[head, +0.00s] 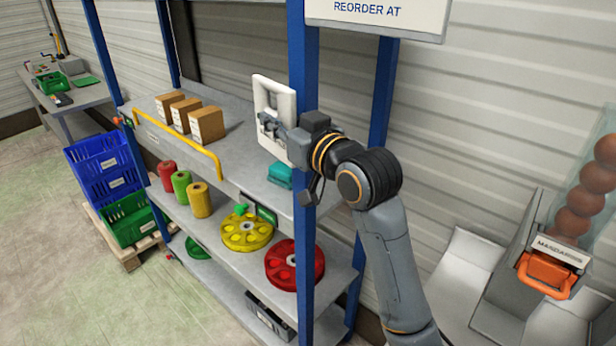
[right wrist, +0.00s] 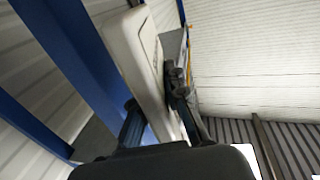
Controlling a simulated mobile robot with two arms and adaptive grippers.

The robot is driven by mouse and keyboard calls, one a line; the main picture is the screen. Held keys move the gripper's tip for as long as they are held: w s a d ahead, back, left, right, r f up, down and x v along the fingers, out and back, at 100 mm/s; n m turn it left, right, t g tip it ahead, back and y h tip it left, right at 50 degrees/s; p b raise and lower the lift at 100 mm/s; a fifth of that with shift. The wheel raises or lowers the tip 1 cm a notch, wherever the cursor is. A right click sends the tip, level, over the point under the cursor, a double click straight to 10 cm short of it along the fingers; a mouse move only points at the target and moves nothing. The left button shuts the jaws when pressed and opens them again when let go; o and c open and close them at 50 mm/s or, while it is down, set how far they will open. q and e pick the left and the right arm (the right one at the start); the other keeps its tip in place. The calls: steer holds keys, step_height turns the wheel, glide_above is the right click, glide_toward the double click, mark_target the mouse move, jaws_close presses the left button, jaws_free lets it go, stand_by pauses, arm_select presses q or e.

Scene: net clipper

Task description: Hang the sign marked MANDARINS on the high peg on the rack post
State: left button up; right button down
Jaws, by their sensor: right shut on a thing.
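My right gripper (head: 275,124) is shut on a white sign (head: 271,92), which stands upright beside the blue rack post (head: 303,60). In the right wrist view the white sign (right wrist: 138,45) sits edge-on between the two fingers of the gripper (right wrist: 155,103). The head view shows the sign's pale face and a grey part near its middle. I cannot read any lettering on it. I cannot make out the high peg on the post. My left gripper is in neither view.
The rack shelf (head: 236,136) holds several brown boxes (head: 206,124) behind a yellow rail (head: 180,138). Spools and reels fill the shelf below. A REORDER AT board (head: 375,14) hangs above. At right, a dispenser carries a MANDARINS label (head: 560,250) above an orange handle (head: 548,274).

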steer(key=s+a+r+p, duration=0.2)
steer(key=r, duration=1)
steer(key=s+a+r+p, duration=0.2)
steer(key=r, duration=1)
steer(key=s+a+r+p, duration=0.2)
steer(key=s+r+p, duration=0.1)
steer(key=r, duration=0.9)
steer(key=w+d+f, duration=0.2)
steer(key=w+d, duration=0.5)
steer(key=w, duration=0.1)
steer(key=shift+w+d+m+t+h, duration=0.3)
steer(key=shift+w+d+h, duration=0.05)
steer(key=shift+h, duration=0.05)
steer(key=c, duration=1.3)
jaws_free()
steer(key=shift+a, duration=0.1)
